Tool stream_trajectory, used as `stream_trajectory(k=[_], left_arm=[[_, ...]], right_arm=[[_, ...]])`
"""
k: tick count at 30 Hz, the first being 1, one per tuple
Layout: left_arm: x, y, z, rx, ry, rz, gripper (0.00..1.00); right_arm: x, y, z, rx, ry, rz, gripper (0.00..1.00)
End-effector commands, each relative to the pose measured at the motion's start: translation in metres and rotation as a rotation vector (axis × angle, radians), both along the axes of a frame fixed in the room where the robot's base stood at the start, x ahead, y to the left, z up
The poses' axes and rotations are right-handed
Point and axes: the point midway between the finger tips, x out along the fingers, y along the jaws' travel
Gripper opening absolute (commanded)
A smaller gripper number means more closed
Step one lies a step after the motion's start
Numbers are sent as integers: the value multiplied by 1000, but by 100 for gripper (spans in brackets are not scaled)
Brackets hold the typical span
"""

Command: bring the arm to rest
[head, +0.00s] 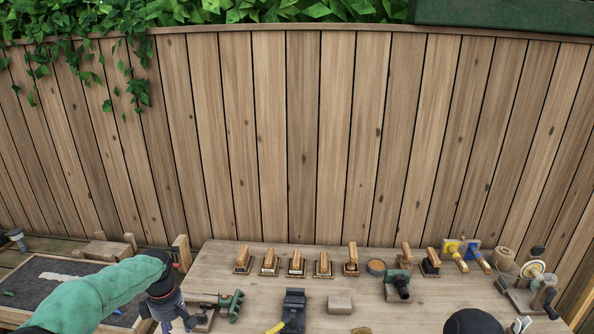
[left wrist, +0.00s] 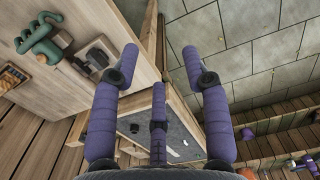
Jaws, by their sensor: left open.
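My left arm comes in from the left in the head view, with my left gripper (head: 180,317) low over the left end of the wooden workbench (head: 345,273). In the left wrist view the purple fingers of the left gripper (left wrist: 160,62) are spread wide with nothing between them. The gripper is open and empty. My right gripper does not show in either view.
A green tool (head: 232,305) lies close right of the left gripper; it also shows in the left wrist view (left wrist: 42,38). Several wooden-handled tools (head: 296,263) line the bench's back. A dark-lined tray (head: 32,272) is at left. A plank fence (head: 300,140) stands behind.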

Motion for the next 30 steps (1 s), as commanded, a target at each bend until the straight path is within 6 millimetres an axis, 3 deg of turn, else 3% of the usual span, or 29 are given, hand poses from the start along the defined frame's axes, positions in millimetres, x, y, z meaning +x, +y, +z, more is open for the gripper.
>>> stream_trajectory(k=[11, 20, 24, 30], left_arm=[[-5, -39, -64, -74, -10, -211, 46], [-32, -98, -148, -179, -51, -492, 46], [-71, -141, -205, -247, -94, -687, 46], [-145, -193, -265, -302, -175, -954, 46]], right_arm=[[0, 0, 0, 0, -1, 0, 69], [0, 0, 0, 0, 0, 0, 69], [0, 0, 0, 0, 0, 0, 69], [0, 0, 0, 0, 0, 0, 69]])
